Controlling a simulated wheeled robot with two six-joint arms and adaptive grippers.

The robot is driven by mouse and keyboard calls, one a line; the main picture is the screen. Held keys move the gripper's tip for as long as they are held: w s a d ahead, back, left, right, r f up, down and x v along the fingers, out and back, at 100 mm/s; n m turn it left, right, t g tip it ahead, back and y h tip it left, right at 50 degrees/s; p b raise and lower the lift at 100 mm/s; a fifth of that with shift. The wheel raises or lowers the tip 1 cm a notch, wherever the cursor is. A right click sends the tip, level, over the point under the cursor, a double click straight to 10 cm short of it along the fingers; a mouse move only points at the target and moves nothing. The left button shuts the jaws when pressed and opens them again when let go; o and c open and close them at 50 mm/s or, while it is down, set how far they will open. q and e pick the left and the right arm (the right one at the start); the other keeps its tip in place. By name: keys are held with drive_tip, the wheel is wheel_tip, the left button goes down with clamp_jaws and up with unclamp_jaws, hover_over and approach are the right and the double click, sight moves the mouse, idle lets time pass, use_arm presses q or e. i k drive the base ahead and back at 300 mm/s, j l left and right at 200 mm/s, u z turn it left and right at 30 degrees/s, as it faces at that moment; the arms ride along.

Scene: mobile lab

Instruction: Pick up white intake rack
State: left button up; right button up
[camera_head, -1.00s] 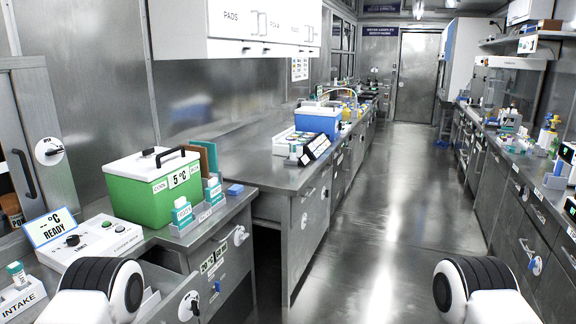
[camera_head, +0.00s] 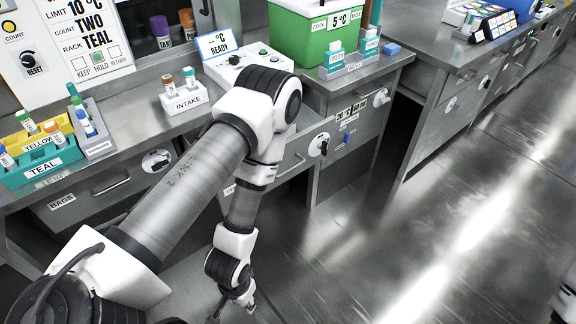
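The white intake rack (camera_head: 186,100), labelled INTAKE, stands on the metal counter in the upper left part of the head view. It holds two capped tubes, one with a brown cap and one with a teal cap. My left arm reaches across the picture in front of the counter, with its elbow just right of the rack. My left gripper (camera_head: 232,305) hangs low near the bottom edge, well below the counter and apart from the rack. Its fingers are too small and dark to tell open from shut. My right gripper is not in view.
Left of the rack are a teal tray (camera_head: 40,172) with tubes and a grey rack (camera_head: 97,145). A READY control box (camera_head: 232,62) and a green cooler (camera_head: 305,38) stand to the right. A drawer (camera_head: 300,150) under the counter appears pulled out. Open floor lies at right.

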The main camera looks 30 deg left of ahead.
sight(185, 100)
drive_tip(key=u, duration=1.6)
drive_tip(key=i+j+z, duration=0.3)
